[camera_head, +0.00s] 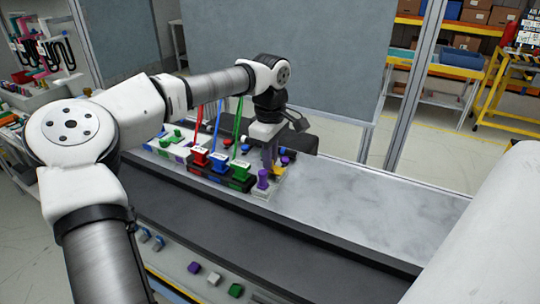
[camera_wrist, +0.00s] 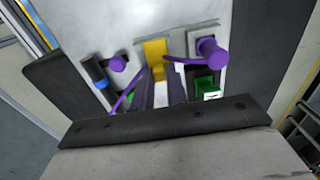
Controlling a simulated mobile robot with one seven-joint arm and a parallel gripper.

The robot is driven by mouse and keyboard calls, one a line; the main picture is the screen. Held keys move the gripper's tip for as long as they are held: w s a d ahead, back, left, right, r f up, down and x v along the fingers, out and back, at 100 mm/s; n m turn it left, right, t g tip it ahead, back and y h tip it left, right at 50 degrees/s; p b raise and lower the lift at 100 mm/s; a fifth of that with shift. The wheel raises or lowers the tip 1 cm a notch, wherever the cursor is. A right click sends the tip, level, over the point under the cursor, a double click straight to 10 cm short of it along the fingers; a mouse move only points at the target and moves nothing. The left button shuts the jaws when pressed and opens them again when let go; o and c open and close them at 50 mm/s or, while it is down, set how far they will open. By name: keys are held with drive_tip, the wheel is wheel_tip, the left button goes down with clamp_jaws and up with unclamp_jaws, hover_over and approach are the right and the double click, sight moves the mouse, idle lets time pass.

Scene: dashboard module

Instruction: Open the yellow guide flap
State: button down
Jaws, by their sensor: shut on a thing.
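The yellow guide flap (camera_wrist: 155,52) is at the top middle of the wrist view, on a pale plate. In the head view a small part of the yellow guide flap (camera_head: 279,171) shows below my gripper, beside the purple knob. My gripper (camera_wrist: 162,78) points down at the flap. Its fingers are closed around the flap's near part, which shows between the tips. In the head view my gripper (camera_head: 271,163) is at the right end of the module, and its fingers partly hide the flap.
A purple knob (camera_wrist: 211,50) stands close to the right of the flap, with a green block (camera_wrist: 206,88) below it. Another purple knob (camera_wrist: 118,62) is on the left. Red (camera_head: 199,157), blue (camera_head: 220,163) and green (camera_head: 240,170) connectors with cables stand left of my gripper. The grey worktop (camera_head: 370,205) is clear on the right.

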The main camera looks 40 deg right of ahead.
drive_tip(key=t, duration=0.1)
drive_tip(key=s+t+y+b, duration=0.1)
drive_tip(key=t, duration=0.1)
drive_tip(key=s+d+r+t+y, duration=0.1)
drive_tip(key=t, duration=0.1)
drive_tip(key=s+t, duration=0.1)
drive_tip(key=t, duration=0.1)
drive_tip(key=s+t+y+b, duration=0.1)
drive_tip(key=t, duration=0.1)
drive_tip(key=shift+d+r+y, duration=0.15)
drive_tip(key=shift+d+y, duration=0.15)
drive_tip(key=shift+d, duration=0.05)
drive_tip(key=shift+s+d+r+t+y, duration=0.15)
drive_tip(key=shift+s+t+y, duration=0.25)
drive_tip(key=shift+t, duration=0.7)
drive_tip(key=shift+s+d+f+t+y+p, duration=0.25)
drive_tip(key=shift+s+t+y+p, duration=0.15)
drive_tip(key=shift+t+p, duration=0.45)
drive_tip(key=shift+f, duration=0.1)
drive_tip(key=c, duration=1.4)
unclamp_jaws()
drive_tip(key=shift+a, duration=0.1)
